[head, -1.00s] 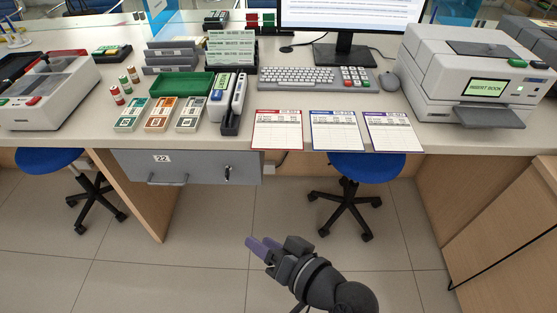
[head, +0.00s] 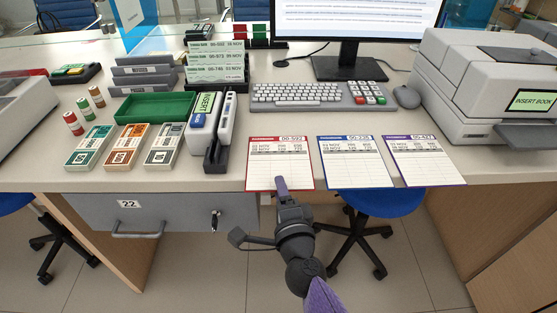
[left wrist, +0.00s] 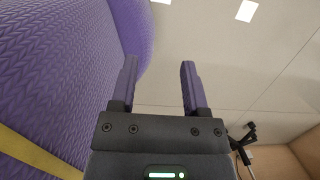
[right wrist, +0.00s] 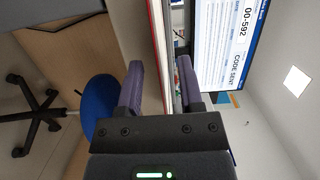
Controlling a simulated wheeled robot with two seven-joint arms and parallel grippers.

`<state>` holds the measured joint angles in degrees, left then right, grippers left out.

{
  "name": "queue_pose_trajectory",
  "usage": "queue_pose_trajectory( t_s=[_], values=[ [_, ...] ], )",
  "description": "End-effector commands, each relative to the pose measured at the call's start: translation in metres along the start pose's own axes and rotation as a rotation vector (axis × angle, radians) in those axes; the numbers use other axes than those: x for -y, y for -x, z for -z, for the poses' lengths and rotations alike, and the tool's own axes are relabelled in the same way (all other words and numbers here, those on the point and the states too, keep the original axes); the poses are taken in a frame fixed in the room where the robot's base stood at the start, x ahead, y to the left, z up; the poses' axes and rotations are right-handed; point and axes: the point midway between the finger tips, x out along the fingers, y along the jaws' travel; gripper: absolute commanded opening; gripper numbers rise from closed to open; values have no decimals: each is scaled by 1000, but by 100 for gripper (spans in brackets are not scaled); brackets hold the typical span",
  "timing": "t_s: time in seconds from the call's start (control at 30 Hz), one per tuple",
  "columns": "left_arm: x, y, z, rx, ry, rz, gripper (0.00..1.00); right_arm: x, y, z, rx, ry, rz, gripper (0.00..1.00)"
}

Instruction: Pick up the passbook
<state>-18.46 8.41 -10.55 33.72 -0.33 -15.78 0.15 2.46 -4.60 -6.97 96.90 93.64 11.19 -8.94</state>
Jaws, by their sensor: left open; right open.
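Three passbooks lie side by side at the counter's front edge: a red-edged one (head: 280,162), a blue-edged one (head: 354,161) and a purple-edged one (head: 424,160). Their small printed numbers are hard to read. My right gripper (head: 281,184) is at the front edge of the red-edged passbook, its finger overlapping that edge in the head view. In the right wrist view its fingers (right wrist: 158,88) are apart, with a thin red and white edge between them; I cannot tell whether they touch it.
A keyboard (head: 308,94), a mouse (head: 406,96) and a monitor (head: 350,62) stand behind the passbooks. A printer (head: 487,85) is at right. A blue stool (head: 383,203) is below the counter.

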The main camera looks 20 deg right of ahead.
Motion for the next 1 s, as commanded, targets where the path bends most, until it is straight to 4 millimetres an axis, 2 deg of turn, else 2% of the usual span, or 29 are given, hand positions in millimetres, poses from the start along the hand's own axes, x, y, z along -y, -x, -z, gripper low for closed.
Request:
queue_pose_trajectory(
  t_s=[0.1,0.27,0.5,1.0],
  values=[
    [0,-1,2,-3,0,0,59,0,-9,0,1,1,0,47],
    [1,-1,6,-11,0,2,59,0,-8,0,1,1,0,47],
    [2,-1,13,-22,1,4,59,0,-8,0,1,2,0,0],
    [0,3,6,-12,0,-1,59,4,-8,0,1,2,1,0]
  ],
)
